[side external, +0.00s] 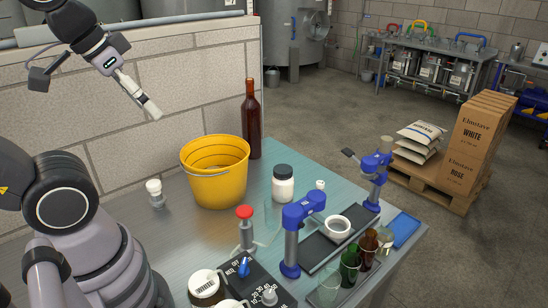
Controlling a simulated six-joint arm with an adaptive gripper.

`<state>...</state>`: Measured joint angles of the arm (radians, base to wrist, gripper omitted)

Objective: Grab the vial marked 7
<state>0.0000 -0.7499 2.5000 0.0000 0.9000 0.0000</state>
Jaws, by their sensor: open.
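My gripper (149,108) hangs in the air at the upper left, in front of the block wall and well above the bench. It is open, with nothing seen in it. No number 7 can be read on anything in view, so I cannot tell which thing is the marked vial. A small white-capped container (155,193) stands upright on the bench at the left, below my gripper. Another small white-topped item (320,185) is farther right, beside a white jar with a dark lid (283,184). Any marks on them are too small to read.
A yellow bucket (214,190) and a dark bottle (251,125) stand mid-bench. A red-topped device (245,228), blue clamp stand (298,228), black control box (258,275) and several glasses (349,266) crowd the front right.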

